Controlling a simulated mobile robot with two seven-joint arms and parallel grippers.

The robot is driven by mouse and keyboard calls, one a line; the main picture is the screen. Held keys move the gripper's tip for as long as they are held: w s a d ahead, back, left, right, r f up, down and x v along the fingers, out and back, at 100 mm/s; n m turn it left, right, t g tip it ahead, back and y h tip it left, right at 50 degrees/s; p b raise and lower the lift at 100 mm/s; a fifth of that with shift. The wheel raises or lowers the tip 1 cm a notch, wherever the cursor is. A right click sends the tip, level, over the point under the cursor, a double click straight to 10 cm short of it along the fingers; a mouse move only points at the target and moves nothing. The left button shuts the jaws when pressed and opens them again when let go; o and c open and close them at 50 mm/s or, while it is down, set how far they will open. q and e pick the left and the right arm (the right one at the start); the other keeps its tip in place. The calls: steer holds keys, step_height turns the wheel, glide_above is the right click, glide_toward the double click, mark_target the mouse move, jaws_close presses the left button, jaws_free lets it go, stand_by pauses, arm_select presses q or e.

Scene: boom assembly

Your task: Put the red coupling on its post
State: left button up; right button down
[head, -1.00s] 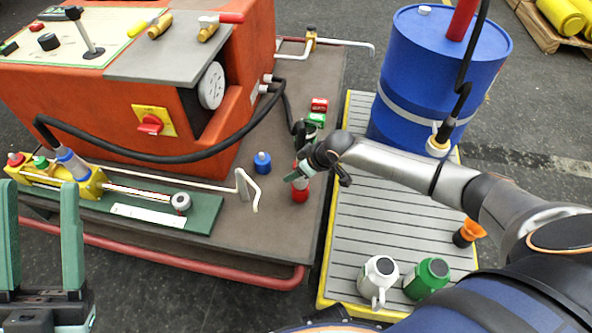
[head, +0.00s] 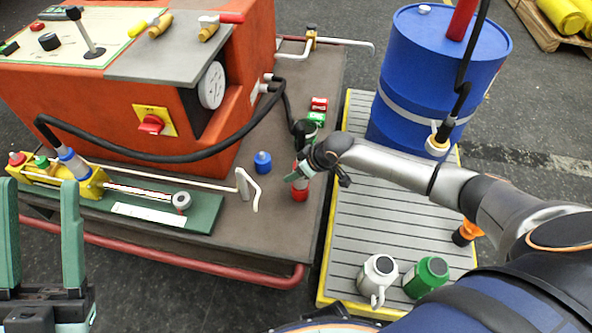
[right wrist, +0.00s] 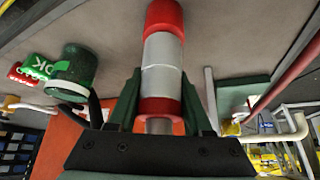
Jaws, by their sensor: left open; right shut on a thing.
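The red coupling (head: 300,193) is upright on or just above the brown deck, right of a blue capped piece (head: 263,160). My right gripper (head: 303,172) is shut on it from above. In the right wrist view the coupling (right wrist: 163,52), red at both ends with a silver middle, sits between the two green fingers (right wrist: 160,108). A yellow block (head: 90,184) at the left carries a red-topped post (head: 16,159), a green-topped post (head: 41,162) and a blue and grey coupling (head: 72,163). My left gripper (head: 40,235) is open and empty at the lower left.
An orange machine (head: 110,110) with a black hose (head: 180,158) stands behind the yellow block. A blue drum (head: 415,90) stands right.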

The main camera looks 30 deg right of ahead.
steer(key=shift+f, duration=0.35)
steer(key=c, duration=0.6)
jaws_free()
